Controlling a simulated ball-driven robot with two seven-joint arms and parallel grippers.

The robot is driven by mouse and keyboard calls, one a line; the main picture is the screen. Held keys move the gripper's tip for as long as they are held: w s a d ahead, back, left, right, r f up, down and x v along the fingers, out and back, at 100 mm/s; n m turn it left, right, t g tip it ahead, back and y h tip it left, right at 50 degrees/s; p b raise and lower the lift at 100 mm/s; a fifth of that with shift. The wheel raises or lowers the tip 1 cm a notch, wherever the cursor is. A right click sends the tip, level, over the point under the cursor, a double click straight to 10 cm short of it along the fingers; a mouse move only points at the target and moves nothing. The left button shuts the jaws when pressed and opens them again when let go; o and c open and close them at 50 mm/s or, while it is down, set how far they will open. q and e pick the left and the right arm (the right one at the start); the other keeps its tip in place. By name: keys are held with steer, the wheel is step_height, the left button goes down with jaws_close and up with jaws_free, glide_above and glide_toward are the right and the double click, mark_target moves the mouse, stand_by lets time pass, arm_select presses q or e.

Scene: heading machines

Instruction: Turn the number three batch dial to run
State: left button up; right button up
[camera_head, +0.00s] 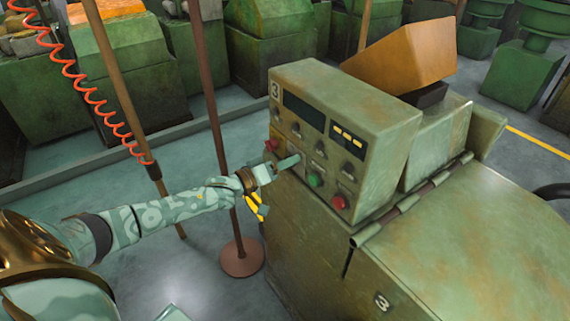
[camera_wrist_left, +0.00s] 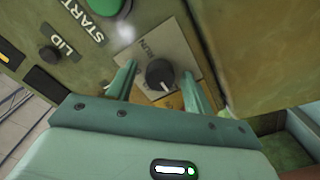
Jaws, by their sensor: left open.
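The green control box (camera_head: 345,130) marked 3 stands on the machine, its sloped panel facing left. My left gripper (camera_head: 286,163) is at the panel's lower row, beside the green button. In the left wrist view, the black batch dial (camera_wrist_left: 160,73) sits on a pale label plate (camera_wrist_left: 178,52) reading RUN on its upper part; the lower lettering is unclear. A white mark shows on the dial's lower edge, away from RUN. The left gripper (camera_wrist_left: 160,85) is open, one finger on each side of the dial; contact cannot be told. In the head view the gripper hides the dial. My right gripper is not seen.
A green START button (camera_wrist_left: 108,8) and a black LID knob (camera_wrist_left: 49,54) are near the dial. Red buttons (camera_head: 340,202) sit on the same panel. A brown post (camera_head: 213,130) stands behind my left arm. An orange hopper (camera_head: 400,55) is behind the box.

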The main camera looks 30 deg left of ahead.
arm_select(q)
steer(key=shift+c, duration=0.3)
steer(key=c, duration=0.9)
steer(key=m+b, duration=0.1)
steer(key=m, duration=1.1)
steer(key=m+b, duration=0.2)
steer(key=m, duration=0.9)
steer(key=m+b, duration=0.2)
steer(key=m, duration=1)
steer(key=shift+s+d+f+m, duration=0.1)
steer(key=shift+d+f+m, duration=0.05)
steer(key=shift+f+m, duration=0.15)
steer(key=shift+m, duration=0.3)
